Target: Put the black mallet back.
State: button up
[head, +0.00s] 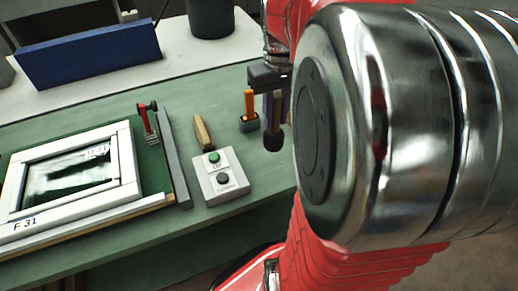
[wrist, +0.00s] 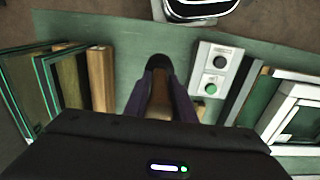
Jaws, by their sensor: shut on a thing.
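The black mallet shows in the head view with its dark head (head: 271,143) pointing down and its wooden handle (head: 276,112) rising above it. My gripper (head: 279,100) is shut on the handle. In the wrist view the mallet's black head (wrist: 160,63) lies just beyond my gripper's two purple-dark fingers (wrist: 160,100), with the wooden handle between them. The head hangs over the green tabletop; I cannot tell whether it touches it. My arm hides much of the right side of the head view.
A control box (head: 221,177) with green and black buttons is left of the mallet, a wooden piece (head: 203,132) behind it. An orange-handled item (head: 249,105) stands close beside the mallet. A white window frame (head: 70,178) lies farther left. Wooden and green-edged pieces (wrist: 100,75) show in the wrist view.

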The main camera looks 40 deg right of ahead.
aim_at(276, 131)
jog(key=shift+s+d, duration=0.1)
dwell(0.3)
jog(key=shift+f, duration=3.1)
jog(key=shift+f, duration=1.9)
jog(key=o, duration=1)
jog(key=shift+o, duration=0.3)
